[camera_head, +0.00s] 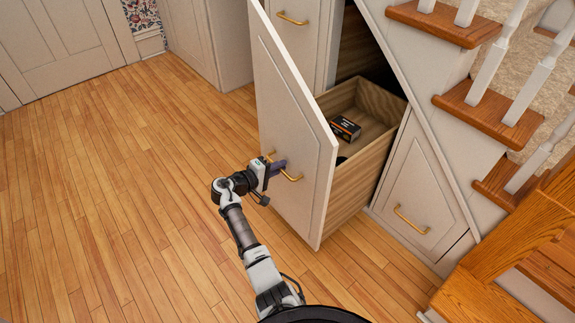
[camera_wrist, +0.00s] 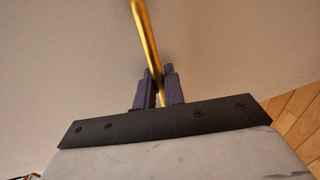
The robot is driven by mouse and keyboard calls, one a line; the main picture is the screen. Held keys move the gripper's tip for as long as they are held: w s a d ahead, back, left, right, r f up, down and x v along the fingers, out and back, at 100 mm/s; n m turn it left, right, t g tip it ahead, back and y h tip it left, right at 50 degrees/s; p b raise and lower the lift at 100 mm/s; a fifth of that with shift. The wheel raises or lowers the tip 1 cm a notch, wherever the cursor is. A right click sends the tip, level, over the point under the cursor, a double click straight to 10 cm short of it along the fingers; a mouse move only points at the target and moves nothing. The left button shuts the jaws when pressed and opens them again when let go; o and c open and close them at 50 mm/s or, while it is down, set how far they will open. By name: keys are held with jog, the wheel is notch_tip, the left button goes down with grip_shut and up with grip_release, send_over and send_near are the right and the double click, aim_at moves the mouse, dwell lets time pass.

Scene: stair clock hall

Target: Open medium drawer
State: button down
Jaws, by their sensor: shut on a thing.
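The medium drawer (camera_head: 292,130) under the stairs is pulled well out, with its tall slanted white front facing my arm. Its wooden box (camera_head: 365,165) shows behind the front, and a small dark box (camera_head: 345,128) lies inside. My gripper (camera_head: 279,166) is shut on the drawer's brass handle (camera_head: 291,178). In the wrist view the purple fingers (camera_wrist: 158,90) close around the brass handle (camera_wrist: 146,35), which runs up between them. Part of the handle is hidden by the fingers.
A smaller shut drawer (camera_head: 420,200) with a brass handle is to the right. A taller white front (camera_head: 295,45) with a handle stands behind to the left. Wooden stairs (camera_head: 490,105) rise at the right. The wooden floor (camera_head: 110,190) at the left is clear.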

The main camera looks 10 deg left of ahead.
jog(key=shift+s+a, duration=0.4)
jog(key=shift+s, duration=0.2)
jog(key=c, duration=1.6)
grip_release()
jog(key=shift+a, duration=0.1)
